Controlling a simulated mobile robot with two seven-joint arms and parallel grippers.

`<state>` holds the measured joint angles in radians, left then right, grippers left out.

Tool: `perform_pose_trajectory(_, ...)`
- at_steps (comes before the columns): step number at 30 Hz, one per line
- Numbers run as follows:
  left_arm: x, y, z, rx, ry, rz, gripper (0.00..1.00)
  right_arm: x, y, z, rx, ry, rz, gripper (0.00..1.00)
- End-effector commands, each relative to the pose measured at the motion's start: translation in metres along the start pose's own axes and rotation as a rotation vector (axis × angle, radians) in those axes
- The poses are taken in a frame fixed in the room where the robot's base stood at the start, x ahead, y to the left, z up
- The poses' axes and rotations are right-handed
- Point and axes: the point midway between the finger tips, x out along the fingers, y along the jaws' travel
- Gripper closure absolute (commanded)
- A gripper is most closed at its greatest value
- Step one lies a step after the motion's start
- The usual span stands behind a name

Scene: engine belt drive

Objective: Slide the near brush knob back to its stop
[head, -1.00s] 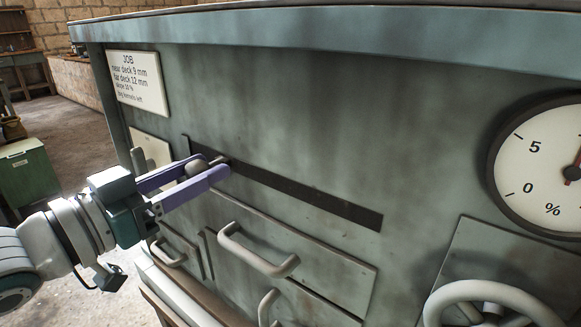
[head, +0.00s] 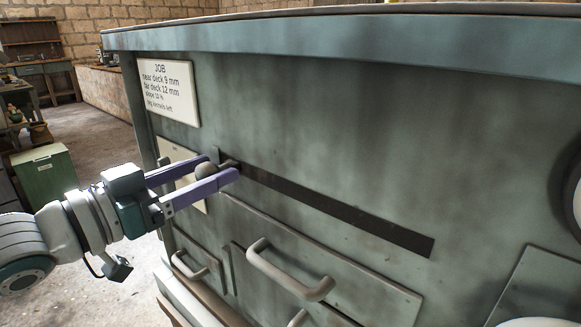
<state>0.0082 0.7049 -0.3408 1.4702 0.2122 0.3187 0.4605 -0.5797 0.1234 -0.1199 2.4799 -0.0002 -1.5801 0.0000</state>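A round grey knob (head: 206,171) on a short stem stands out from the left end of a dark slot (head: 340,208) in the green machine panel. My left gripper (head: 223,167) reaches in from the left. Its two purple fingers lie on either side of the knob, closed on it. The stem is close to a small upright grey tab (head: 217,153) at the slot's left end; whether they touch I cannot tell. The fingers hide part of the knob and the panel behind. My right gripper is out of view.
A drawer handle (head: 290,275) and a smaller handle (head: 188,268) stick out below the slot. A job sign (head: 168,90) hangs at upper left. A dial (head: 577,195) is cut off at the right edge. Floor is open left, beside a green cabinet (head: 45,178).

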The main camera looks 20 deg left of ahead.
Motion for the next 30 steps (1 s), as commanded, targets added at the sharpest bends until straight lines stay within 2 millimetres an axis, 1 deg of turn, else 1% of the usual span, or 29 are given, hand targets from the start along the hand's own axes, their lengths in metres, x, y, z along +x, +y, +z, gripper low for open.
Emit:
perform_pose_trajectory(8,0.0,0.002,-0.001,0.0,0.002,0.004,0.26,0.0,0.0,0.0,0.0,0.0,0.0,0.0)
perform_pose_trajectory(11,-0.005,0.002,0.0,-0.001,0.001,0.004,0.26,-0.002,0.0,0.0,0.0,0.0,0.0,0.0)
perform_pose_trajectory(14,-0.016,0.002,0.0,-0.002,-0.001,0.004,0.26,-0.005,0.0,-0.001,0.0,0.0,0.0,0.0)
perform_pose_trajectory(24,-0.075,0.001,-0.001,-0.001,-0.002,0.003,0.26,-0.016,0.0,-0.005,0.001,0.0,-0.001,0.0)
perform_pose_trajectory(27,-0.088,0.001,0.0,0.0,-0.001,0.003,0.26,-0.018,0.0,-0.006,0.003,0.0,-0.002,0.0)
perform_pose_trajectory(30,-0.096,0.001,0.0,0.001,0.0,0.002,0.26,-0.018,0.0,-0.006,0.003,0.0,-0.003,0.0)
